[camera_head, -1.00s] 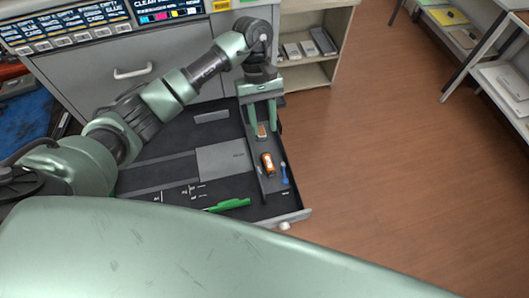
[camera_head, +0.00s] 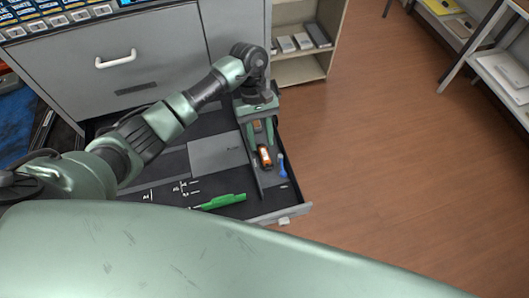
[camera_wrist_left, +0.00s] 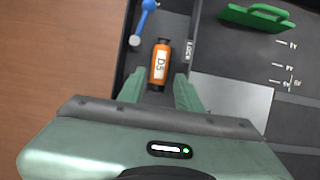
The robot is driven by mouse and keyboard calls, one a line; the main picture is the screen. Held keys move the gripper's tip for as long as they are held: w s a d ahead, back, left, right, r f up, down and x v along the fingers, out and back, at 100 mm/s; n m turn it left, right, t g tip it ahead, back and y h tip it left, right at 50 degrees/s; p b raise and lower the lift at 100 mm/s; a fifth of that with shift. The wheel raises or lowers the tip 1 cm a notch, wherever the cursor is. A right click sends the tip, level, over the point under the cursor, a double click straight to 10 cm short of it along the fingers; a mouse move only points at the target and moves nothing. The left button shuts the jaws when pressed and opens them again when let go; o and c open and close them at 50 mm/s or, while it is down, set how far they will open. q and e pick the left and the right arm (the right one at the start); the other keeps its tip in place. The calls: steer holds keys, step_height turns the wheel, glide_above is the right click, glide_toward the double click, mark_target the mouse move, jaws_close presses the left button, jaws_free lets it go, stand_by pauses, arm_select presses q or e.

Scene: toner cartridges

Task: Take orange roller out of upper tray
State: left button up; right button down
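The orange roller (camera_head: 264,155), a small orange cylinder with black ends and a white label, lies in the narrow upper tray (camera_head: 271,181) along the right side of the open drawer. It also shows in the left wrist view (camera_wrist_left: 160,64). My left gripper (camera_head: 261,144) is open above the tray. In the left wrist view its fingertips (camera_wrist_left: 160,91) are on either side of the roller's near end, with gaps on both sides. Contact is not visible. My right gripper is not in view.
A blue tool (camera_head: 282,163) lies beside the roller in the tray. A green handle-like tool (camera_head: 224,201) lies in the drawer (camera_head: 278,211) to the left. Open floor (camera_head: 390,160) lies to the right.

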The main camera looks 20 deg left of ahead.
mark_target(263, 150)
arm_select(q)
steer(key=shift+p+x, duration=0.45)
steer(key=shift+x, duration=1.3)
jaws_close()
steer(key=shift+r, duration=0.15)
